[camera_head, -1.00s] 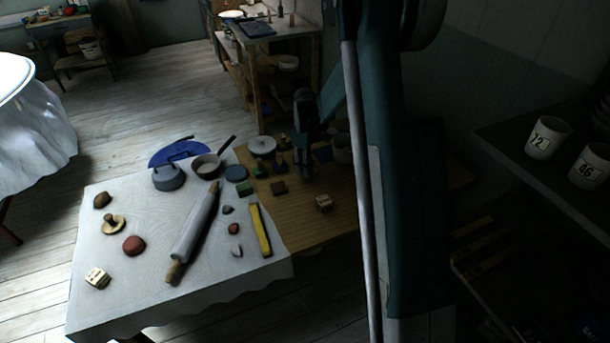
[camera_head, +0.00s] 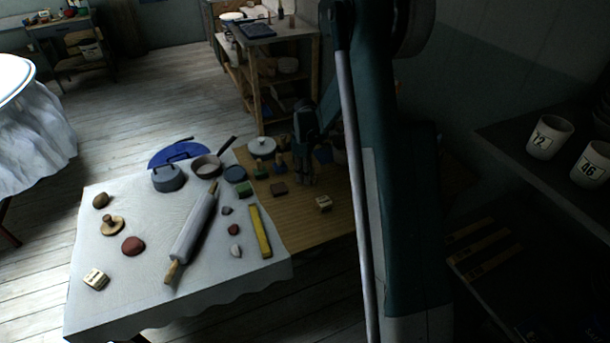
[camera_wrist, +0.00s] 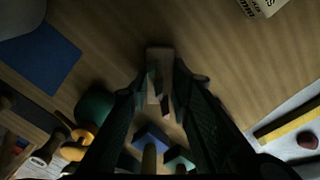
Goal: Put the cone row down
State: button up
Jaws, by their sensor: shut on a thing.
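The cone row (camera_wrist: 158,62) is a narrow tan-brown bar with small dark, reddish upright bits. In the wrist view it lies lengthwise between the fingers of my gripper (camera_wrist: 160,88), which is shut on it. The wooden tabletop shows close below; I cannot tell whether the bar touches it. In the head view my gripper (camera_head: 304,180) points down low over the wooden part of the table (camera_head: 310,232), and the cone row is hidden or too dark to make out there.
A brown block (camera_head: 279,189) and a cream block (camera_head: 324,203) are near my gripper. Wooden-handled stamps (camera_head: 278,166) and a lidded grey pot (camera_head: 262,146) stand behind. A yellow bar (camera_head: 260,231) and rolling pin (camera_head: 192,232) lie on the white cloth (camera_head: 150,205). Bare wood lies in front.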

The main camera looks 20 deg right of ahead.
jog(key=shift+f, duration=0.15)
jog(key=o, duration=0.9)
notch_tip(320, 180, up, 12)
jog(key=shift+r+p, duration=0.15)
jog(key=shift+p, duration=1.05)
jog(key=shift+r, duration=0.1)
